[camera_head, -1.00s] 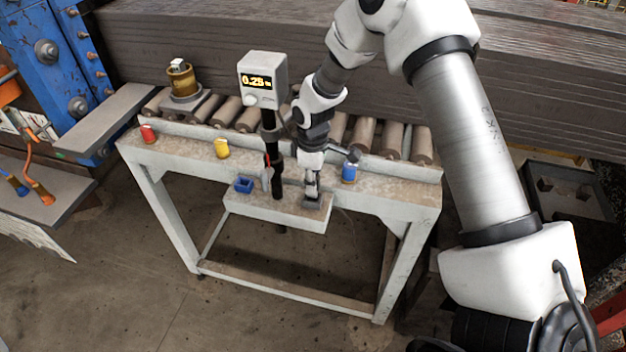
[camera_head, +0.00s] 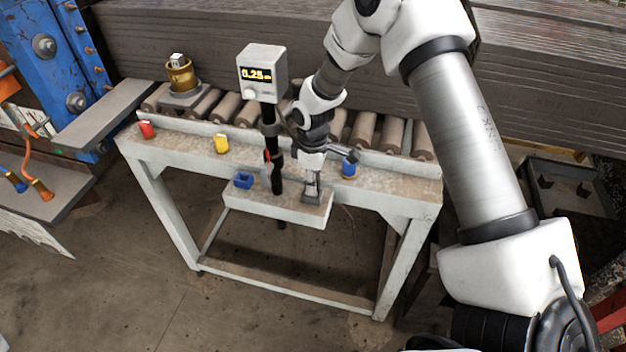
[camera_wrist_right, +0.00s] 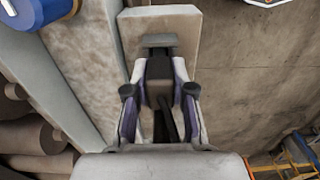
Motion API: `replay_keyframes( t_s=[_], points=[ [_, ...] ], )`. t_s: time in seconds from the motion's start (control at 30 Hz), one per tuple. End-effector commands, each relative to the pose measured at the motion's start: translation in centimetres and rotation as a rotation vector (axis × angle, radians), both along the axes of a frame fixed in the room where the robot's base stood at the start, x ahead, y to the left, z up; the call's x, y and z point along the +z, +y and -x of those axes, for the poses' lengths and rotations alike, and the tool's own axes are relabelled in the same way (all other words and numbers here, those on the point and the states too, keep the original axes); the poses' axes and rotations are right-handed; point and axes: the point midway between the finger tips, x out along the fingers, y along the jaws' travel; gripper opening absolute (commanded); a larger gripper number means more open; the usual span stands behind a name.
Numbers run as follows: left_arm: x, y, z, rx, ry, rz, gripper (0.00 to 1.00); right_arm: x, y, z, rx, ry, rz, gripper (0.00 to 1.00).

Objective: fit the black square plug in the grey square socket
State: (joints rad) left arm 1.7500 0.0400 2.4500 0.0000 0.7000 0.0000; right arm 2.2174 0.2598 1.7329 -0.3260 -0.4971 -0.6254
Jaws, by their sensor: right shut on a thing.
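My right gripper (camera_head: 311,193) is over the front ledge of the white bench, pointing down. In the right wrist view its two fingers (camera_wrist_right: 160,88) are shut on the black square plug (camera_wrist_right: 158,92), which sits between the pads with a dark cable trailing back. The grey square socket (camera_wrist_right: 158,41) shows just beyond the fingertips on the pale ledge, partly covered by them. In the head view the socket (camera_head: 312,200) is a small dark grey patch under the gripper. I cannot tell whether the plug touches or enters it. My left gripper is not in view.
A grey meter (camera_head: 262,73) with a lit display stands on a black post left of the gripper. Red (camera_head: 147,130), yellow (camera_head: 222,144) and blue (camera_head: 348,170) pieces stand along the bench. Rollers lie behind.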

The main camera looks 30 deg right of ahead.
Motion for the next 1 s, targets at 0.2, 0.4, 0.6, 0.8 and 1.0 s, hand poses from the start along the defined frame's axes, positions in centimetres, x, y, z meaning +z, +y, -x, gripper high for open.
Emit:
replay_keyframes(
  t_s=[0.2, 0.4, 0.6, 0.8, 1.0],
  points=[
    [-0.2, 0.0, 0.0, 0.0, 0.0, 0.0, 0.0, -0.4, 0.0, 0.0, 0.0, 0.0, 0.0, 0.0],
    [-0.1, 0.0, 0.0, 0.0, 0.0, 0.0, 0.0, -0.4, 0.0, 0.0, 0.0, 0.0, 0.0, 0.53],
    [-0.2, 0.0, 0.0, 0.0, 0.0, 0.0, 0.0, -0.2, 0.0, 0.0, 0.0, 0.0, 0.0, 0.53],
    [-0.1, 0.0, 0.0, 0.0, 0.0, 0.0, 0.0, 2.7, 0.0, -0.1, 0.0, -0.004, 0.0, 0.53],
    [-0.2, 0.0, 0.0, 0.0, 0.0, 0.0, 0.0, 7.9, 0.0, -0.2, 0.001, -0.004, 0.0, 0.53]
  ],
)
